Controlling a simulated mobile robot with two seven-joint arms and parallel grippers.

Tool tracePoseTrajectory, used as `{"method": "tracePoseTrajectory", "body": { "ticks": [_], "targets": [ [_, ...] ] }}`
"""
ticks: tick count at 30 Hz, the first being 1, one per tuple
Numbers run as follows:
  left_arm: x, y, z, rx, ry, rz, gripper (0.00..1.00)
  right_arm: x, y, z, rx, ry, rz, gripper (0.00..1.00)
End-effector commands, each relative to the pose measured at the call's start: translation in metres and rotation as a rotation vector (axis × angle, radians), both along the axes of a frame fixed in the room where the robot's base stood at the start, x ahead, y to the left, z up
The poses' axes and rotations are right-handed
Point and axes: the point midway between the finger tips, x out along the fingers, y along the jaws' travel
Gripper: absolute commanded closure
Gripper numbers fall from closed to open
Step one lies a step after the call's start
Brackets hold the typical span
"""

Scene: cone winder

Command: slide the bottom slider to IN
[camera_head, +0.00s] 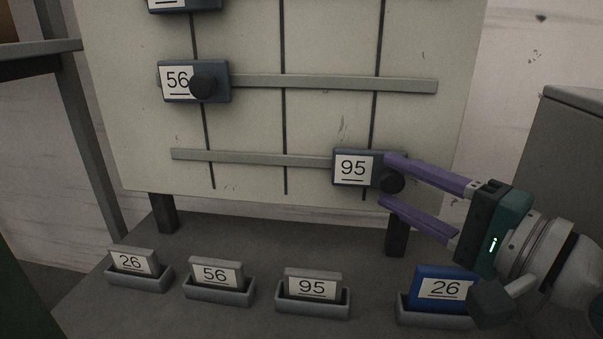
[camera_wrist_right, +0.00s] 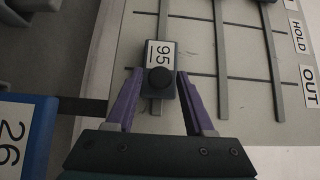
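The bottom slider (camera_head: 353,168), a dark blue block with a white 95 card and a round black knob (camera_head: 392,180), sits near the right end of the bottom rail (camera_head: 250,159), over the rightmost dark line. It also shows in the right wrist view (camera_wrist_right: 159,56). My right gripper (camera_head: 386,181) is open, its purple fingers on either side of the knob. In the wrist view (camera_wrist_right: 160,73) small gaps show between knob and fingers. The OUT label (camera_wrist_right: 310,73) and HOLD label (camera_wrist_right: 298,35) show there. No IN label is visible. My left gripper is not in view.
The middle slider (camera_head: 175,82), marked 56, is at the left of its rail. Below the board stand grey card holders marked 26 (camera_head: 131,262), 56 (camera_head: 215,273) and 95 (camera_head: 312,287), and a blue 26 block (camera_head: 443,288) under my right gripper. The bottom rail left of the slider is clear.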

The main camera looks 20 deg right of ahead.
Motion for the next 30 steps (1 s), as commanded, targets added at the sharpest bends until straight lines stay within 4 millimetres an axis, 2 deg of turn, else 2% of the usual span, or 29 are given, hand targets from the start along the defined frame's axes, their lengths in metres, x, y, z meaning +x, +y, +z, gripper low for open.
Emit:
{"method": "tracePoseTrajectory", "body": {
  "ticks": [2,13,30],
  "targets": [
    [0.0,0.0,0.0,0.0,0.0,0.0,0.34,-0.0001,0.0,0.0,0.0,0.0,0.0,0.57],
    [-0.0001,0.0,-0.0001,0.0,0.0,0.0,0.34,-0.0002,0.0,0.0001,0.0,0.0,0.0,0.98],
    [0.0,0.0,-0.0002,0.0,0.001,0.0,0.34,-0.0002,0.0,0.0002,0.0,-0.001,0.0,1.0]
  ]
}}
